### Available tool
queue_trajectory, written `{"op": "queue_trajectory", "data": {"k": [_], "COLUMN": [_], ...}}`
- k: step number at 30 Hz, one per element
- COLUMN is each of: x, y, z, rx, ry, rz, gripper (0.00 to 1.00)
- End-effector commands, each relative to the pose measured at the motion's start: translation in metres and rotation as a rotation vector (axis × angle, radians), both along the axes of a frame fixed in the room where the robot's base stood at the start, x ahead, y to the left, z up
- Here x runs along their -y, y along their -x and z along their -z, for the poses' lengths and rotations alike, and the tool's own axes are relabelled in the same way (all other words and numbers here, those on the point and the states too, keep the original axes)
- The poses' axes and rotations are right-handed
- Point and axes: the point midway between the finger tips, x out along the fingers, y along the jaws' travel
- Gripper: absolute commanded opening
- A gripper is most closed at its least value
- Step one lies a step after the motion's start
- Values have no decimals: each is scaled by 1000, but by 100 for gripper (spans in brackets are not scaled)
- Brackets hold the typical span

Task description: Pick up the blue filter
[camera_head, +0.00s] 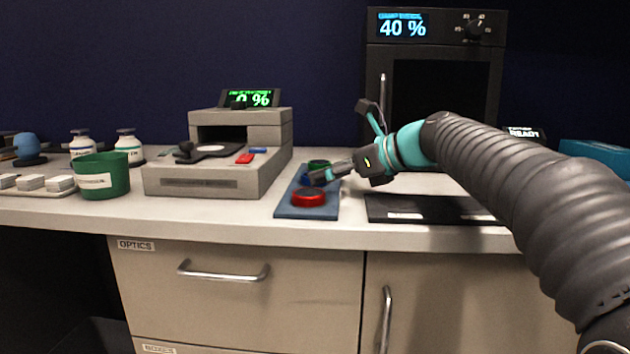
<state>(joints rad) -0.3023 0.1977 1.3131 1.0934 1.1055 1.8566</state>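The blue filter (306,181) lies on a blue tray (290,208) on the counter, between a green filter (319,163) behind it and a red filter (309,197) in front. My gripper (317,178) reaches in from the right, with its fingertips at the blue filter. The fingers cover part of the blue filter. At this size I cannot tell whether they touch it or how far apart they are.
A grey instrument (218,180) with a "0 %" display stands left of the tray. A black plate (430,209) lies to the right, and a dark oven-like chamber (435,80) showing "40 %" stands behind. A green cup (100,176) and white bottles (128,147) are far left.

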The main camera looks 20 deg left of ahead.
Motion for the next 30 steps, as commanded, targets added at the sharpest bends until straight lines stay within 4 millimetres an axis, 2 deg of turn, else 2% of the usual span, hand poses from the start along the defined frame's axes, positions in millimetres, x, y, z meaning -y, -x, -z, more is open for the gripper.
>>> {"op": "queue_trajectory", "data": {"k": [3,10,11,18,30], "x": [-13,-14,-14,-14,-14], "y": [-2,-3,-3,-3,-3], "z": [5,6,6,6,0], "rx": [1,1,1,1,2], "ry": [0,0,0,0,0], "rz": [-1,1,1,1,0], "gripper": [87,87,82,23,22]}}
